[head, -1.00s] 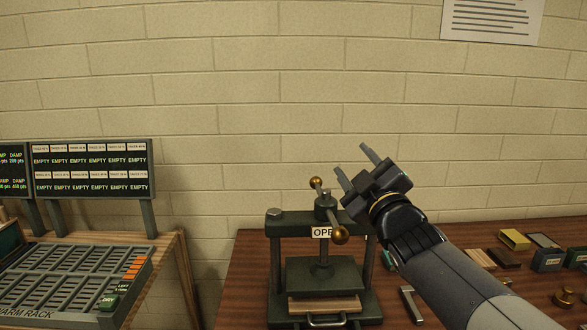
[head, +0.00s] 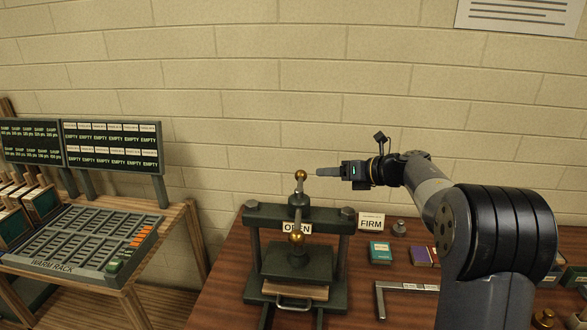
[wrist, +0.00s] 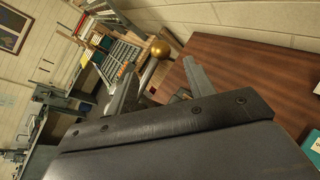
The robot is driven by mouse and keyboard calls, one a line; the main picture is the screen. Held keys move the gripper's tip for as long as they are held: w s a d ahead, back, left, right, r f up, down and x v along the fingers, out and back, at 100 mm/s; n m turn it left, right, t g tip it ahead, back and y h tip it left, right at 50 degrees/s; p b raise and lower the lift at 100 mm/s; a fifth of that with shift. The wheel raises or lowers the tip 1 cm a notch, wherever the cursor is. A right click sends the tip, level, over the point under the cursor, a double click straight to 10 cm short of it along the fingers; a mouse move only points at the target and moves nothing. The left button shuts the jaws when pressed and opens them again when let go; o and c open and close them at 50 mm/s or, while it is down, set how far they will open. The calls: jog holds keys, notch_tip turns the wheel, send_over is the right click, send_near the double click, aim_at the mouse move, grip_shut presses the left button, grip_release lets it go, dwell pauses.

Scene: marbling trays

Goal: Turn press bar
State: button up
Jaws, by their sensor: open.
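The dark green press (head: 298,258) stands on the brown table, with an "OPEN" label (head: 297,229) on its crossbeam. Its press bar (head: 299,190) sits on top of the screw, with a brass ball at each end. The far ball (head: 301,175) is up and the near ball (head: 296,238) hangs in front of the label. My gripper (head: 319,172) is open, just right of the far ball and level with it. In the wrist view a brass ball (wrist: 159,49) shows between the fingers of my gripper (wrist: 161,80); I cannot tell whether they touch it.
The warm rack (head: 90,240) and status screens (head: 113,146) stand on the left on a wooden bench. Right of the press are a "FIRM" sign (head: 371,223), a teal box (head: 380,252) and a metal bracket (head: 381,300). The wall is close behind.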

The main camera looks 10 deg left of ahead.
aim_at(302, 173)
jog(key=p+x, duration=0.2)
jog(key=x, duration=0.8)
jog(key=shift+w+a+f+p, duration=0.15)
jog(key=shift+a+p, duration=0.1)
jog(key=shift+p, duration=0.05)
jog(key=shift+c, duration=0.4)
grip_shut()
